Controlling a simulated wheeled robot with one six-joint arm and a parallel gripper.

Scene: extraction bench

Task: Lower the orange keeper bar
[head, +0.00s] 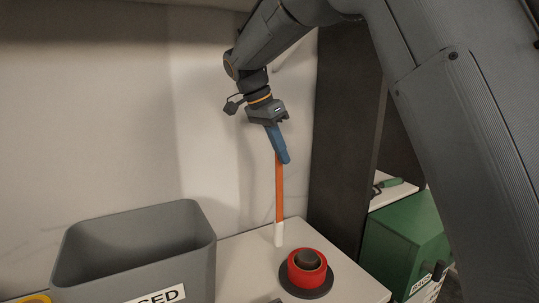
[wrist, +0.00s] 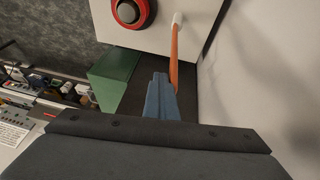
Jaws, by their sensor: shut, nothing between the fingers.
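The orange keeper bar (head: 279,190) stands upright above the bench in the head view, with a white piece (head: 279,234) at its lower end. In the wrist view the bar (wrist: 174,62) runs from that white end toward my gripper. My gripper (head: 286,160) has blue fingers, which are shut and point down at the bar's upper end. The fingers (wrist: 161,80) overlap the bar's top in the head view and lie beside it in the wrist view. I cannot tell whether they touch it. Nothing shows between the fingers.
A red ring with a dark centre (head: 307,272) sits on the pale bench (head: 240,258) in front of the bar. A grey bin (head: 190,240) stands to the left. A dark panel (head: 343,140) and a green box (head: 405,238) are to the right. A pale wall is behind.

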